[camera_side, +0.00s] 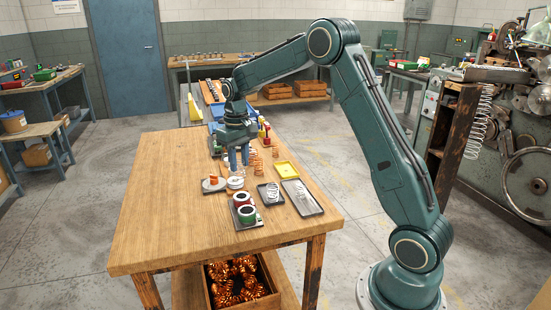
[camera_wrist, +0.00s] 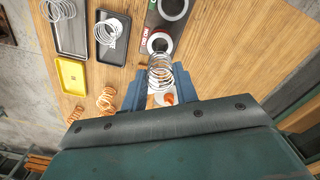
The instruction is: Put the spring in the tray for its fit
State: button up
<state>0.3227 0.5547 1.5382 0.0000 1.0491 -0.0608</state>
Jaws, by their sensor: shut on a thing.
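My gripper (camera_side: 238,160) is low over the wooden bench, its blue fingers shut on a silver spring. In the wrist view the spring (camera_wrist: 160,72) stands out between the blue fingers of my gripper (camera_wrist: 162,90). Three trays lie beside it: a yellow tray (camera_side: 294,176) that looks empty, a small dark tray (camera_side: 261,199) with silver spring coils in it, and a longer grey tray (camera_side: 314,210) with a silver spring. In the wrist view the yellow tray (camera_wrist: 72,78), small dark tray (camera_wrist: 104,57) and longer tray (camera_wrist: 72,50) lie left of the spring.
A small device with an orange part (camera_side: 213,180) stands left of my gripper. Copper springs (camera_wrist: 105,98) stand loose. The bench's left side is clear.

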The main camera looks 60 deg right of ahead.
jog(key=shift+r, duration=0.3)
jog(key=shift+w+d, duration=0.15)
jog(key=shift+d, duration=0.35)
jog(key=d+f+m, duration=0.2)
jog(key=d+m, duration=0.1)
jog(key=d, duration=1)
jog(key=s+d+f+m, duration=0.1)
jog(key=d+m, duration=0.2)
jog(key=d, duration=1)
jog(key=shift+s+d+f, duration=0.15)
jog(key=shift+d+f, duration=0.05)
jog(key=shift+f, duration=0.2)
jog(key=shift+f, duration=0.2)
jog(key=shift+f, duration=2.5)
jog(key=shift+f, duration=0.85)
